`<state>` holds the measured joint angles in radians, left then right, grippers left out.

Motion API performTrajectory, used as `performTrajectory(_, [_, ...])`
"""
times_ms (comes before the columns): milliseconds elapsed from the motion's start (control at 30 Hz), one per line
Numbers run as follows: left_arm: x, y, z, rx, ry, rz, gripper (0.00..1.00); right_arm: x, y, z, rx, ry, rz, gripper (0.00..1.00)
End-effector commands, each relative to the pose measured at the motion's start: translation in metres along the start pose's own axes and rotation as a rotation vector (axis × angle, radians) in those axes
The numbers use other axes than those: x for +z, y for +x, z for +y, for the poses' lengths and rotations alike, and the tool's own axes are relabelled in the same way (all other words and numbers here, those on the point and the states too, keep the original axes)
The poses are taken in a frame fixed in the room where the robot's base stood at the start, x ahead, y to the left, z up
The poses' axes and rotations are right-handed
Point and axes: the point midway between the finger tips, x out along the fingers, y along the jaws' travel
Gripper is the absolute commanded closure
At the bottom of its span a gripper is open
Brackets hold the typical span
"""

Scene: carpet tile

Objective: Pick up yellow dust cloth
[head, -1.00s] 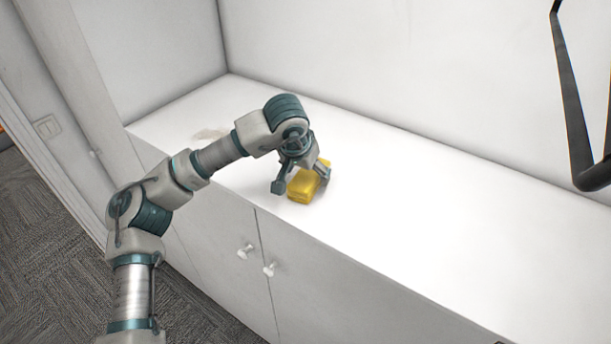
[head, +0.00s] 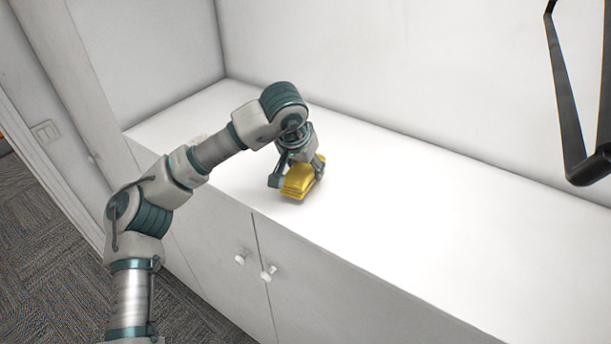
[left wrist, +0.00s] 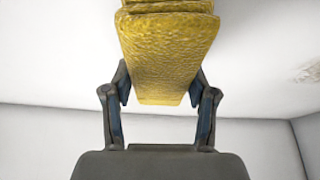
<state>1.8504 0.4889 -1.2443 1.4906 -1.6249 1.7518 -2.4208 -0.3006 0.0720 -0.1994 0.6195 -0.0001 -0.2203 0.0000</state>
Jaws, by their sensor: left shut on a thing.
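The yellow dust cloth (head: 300,180) is a folded, block-like bundle over the white cabinet top, near its front edge. My left gripper (head: 297,178) is shut on it, with one finger on each side. In the left wrist view the cloth (left wrist: 168,55) shows its textured yellow face and folded layers, and the left gripper's fingers (left wrist: 160,100) stand on both sides of it. I cannot tell clearly whether the cloth still touches the top. My right gripper is not in view.
The white cabinet top (head: 420,215) is wide and clear to the right. White walls close it in behind and at the left. Cabinet doors with white knobs (head: 268,272) are below the front edge. A dark angular frame (head: 568,110) is at the upper right.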

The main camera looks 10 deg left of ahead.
Motion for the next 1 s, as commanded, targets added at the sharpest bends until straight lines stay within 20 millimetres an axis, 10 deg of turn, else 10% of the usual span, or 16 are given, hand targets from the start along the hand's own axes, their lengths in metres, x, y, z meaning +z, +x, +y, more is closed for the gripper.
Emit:
performTrajectory(600, [0.089, -0.057, 0.085, 0.001, 0.005, 0.003, 0.75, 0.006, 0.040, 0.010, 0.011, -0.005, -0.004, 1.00])
performTrajectory(1000, [0.106, -0.069, 0.101, 0.001, 0.001, 0.000, 0.75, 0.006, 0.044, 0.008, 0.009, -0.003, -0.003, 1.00])
